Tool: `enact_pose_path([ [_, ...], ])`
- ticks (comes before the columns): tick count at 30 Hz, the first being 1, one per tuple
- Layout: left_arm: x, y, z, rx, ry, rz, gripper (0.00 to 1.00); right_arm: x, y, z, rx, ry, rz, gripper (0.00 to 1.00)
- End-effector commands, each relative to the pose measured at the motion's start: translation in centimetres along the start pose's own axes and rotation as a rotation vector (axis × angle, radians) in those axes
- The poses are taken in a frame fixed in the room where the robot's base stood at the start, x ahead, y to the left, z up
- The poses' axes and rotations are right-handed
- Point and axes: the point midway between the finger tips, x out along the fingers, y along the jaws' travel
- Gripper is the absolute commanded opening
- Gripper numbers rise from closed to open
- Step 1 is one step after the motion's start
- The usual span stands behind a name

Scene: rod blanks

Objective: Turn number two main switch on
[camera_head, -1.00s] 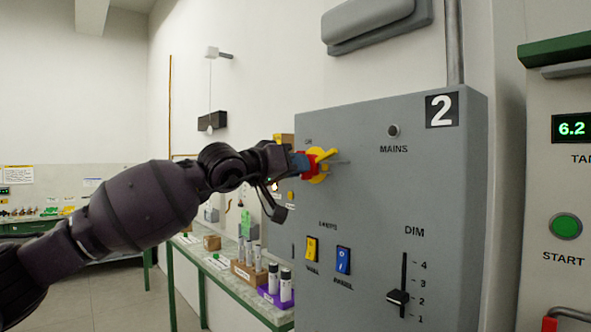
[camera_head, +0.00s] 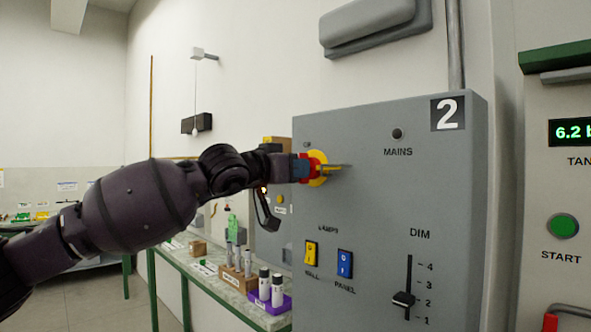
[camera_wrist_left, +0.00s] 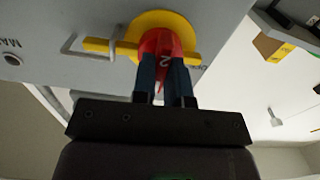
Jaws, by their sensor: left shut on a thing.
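The main switch (camera_head: 318,160) is a red handle on a yellow round plate, on the grey panel (camera_head: 380,290) marked 2. In the left wrist view its red handle (camera_wrist_left: 160,45) carries a 2, and a yellow bar juts out beside a grey bracket. My left gripper (camera_head: 303,167) is shut on the red handle; in the left wrist view its two blue fingers (camera_wrist_left: 164,72) stand on either side of it. The MAINS lamp (camera_head: 397,133) looks dark. The gripper partly hides the switch and its labels. My right gripper is out of view.
Below the main switch sit a yellow rocker (camera_head: 311,254), a blue rocker (camera_head: 345,264) and a DIM slider (camera_head: 404,299). A bench (camera_head: 231,297) with cylinders in holders stands left of the panel. A green START button (camera_head: 562,226) is at the right.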

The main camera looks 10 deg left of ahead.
Motion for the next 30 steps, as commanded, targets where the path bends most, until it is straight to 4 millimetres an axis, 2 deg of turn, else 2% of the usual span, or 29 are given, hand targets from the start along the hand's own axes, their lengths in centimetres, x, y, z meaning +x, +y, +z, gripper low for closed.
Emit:
enact_pose_path([
  [20, -0.01, 0.01, -0.01, 0.069, 0.001, 0.001, 0.0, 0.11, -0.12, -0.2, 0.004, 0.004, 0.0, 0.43],
  [21, -0.01, 0.01, -0.02, 0.069, 0.001, 0.0, 0.17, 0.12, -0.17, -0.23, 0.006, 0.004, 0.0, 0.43],
  [25, -0.01, 0.01, -0.01, 0.068, 0.001, 0.001, 0.37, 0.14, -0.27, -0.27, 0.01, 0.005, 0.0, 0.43],
  [26, -0.01, 0.01, -0.01, 0.068, 0.001, 0.001, 0.39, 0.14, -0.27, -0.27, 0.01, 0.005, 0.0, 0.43],
  [30, -0.01, 0.01, -0.01, 0.067, 0.001, 0.001, 0.39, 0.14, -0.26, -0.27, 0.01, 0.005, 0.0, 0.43],
])
